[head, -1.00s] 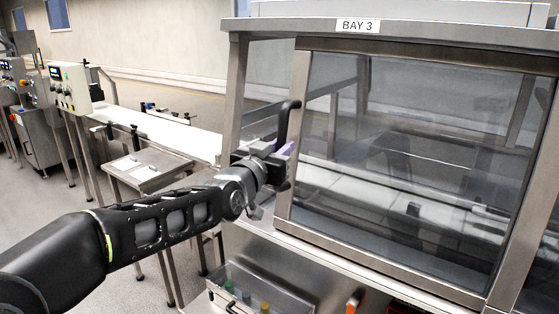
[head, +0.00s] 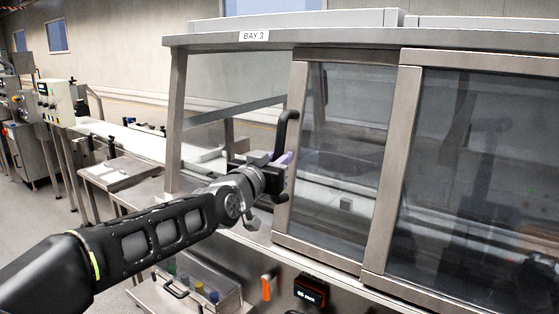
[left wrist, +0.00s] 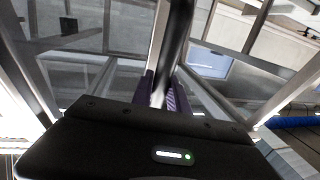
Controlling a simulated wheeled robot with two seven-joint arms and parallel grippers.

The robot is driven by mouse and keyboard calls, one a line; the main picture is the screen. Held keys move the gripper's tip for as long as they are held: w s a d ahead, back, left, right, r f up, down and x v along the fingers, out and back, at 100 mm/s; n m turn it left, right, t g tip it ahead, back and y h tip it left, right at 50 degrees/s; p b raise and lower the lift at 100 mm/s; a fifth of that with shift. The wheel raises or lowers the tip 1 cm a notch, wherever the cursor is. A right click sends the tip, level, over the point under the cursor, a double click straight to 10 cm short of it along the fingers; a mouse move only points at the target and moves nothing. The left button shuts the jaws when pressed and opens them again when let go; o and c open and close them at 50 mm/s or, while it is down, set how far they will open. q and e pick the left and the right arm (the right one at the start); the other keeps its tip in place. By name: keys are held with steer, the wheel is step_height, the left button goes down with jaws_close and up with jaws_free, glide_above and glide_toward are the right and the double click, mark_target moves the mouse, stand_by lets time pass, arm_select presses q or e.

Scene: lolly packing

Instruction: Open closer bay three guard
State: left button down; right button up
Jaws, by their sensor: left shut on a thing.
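The bay three guard (head: 299,90) is a clear sliding panel in a steel frame, under the "BAY 3" label (head: 254,36). Its black upright handle (head: 283,132) is on the frame's left edge. My left gripper (head: 279,168) is shut on the lower part of the handle. In the left wrist view the dark handle bar (left wrist: 175,45) runs between the purple finger pads of my left gripper (left wrist: 162,95). The guard stands partly open, with a gap between its left edge and the bay's left post (head: 176,120). My right gripper is out of view.
A second framed panel (head: 404,150) stands to the right, and the guard partly overlaps it. A conveyor (head: 110,130) runs off left.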

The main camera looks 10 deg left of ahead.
arm_select(q)
steer(key=c, duration=1.3)
jaws_free()
steer(key=shift+s, duration=0.1)
steer(key=s+a, duration=0.1)
steer(key=s, duration=0.6)
steer(key=shift+s+a, duration=0.2)
steer(key=shift+a, duration=0.05)
